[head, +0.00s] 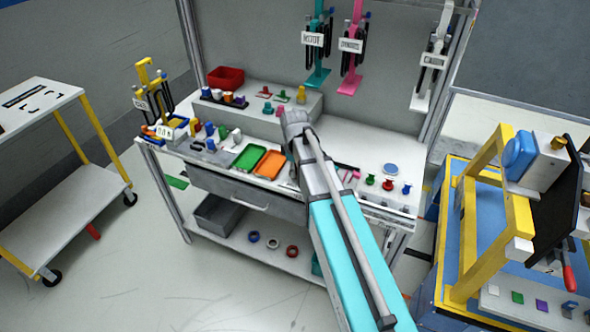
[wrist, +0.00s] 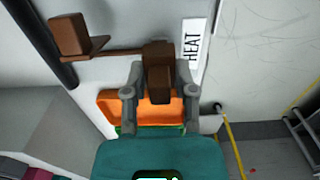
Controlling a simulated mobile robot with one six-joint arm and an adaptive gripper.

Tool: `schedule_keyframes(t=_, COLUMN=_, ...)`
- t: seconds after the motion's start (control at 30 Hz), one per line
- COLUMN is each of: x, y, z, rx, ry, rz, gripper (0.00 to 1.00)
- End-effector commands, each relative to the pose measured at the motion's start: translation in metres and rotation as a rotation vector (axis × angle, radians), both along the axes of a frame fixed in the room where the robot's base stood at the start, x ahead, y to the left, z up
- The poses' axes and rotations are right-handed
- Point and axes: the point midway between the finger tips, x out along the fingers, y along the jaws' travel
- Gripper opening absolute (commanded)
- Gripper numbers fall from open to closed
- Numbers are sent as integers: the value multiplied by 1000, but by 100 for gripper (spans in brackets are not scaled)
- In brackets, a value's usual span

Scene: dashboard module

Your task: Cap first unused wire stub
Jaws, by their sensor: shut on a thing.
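My gripper (wrist: 160,88) shows in the wrist view with both grey fingers around a brown block (wrist: 159,82). The block joins a brown bar (wrist: 115,52) that runs left to a larger brown block (wrist: 70,33). A white label reading HEAT (wrist: 193,45) lies just right of it. The dashboard module (head: 560,190) seems to be the dark panel on the yellow frame at right, partly cut off.
An orange tray (head: 270,164) and a green tray (head: 249,156) lie on the bench, with a red bin (head: 226,77) behind.

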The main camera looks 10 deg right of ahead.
Motion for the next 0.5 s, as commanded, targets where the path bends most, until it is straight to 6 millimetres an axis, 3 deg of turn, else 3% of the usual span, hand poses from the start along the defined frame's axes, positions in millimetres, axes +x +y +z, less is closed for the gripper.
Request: schedule_keyframes(t=0.5, x=0, y=0, z=-9, rx=0, ry=0, rz=0, gripper=17)
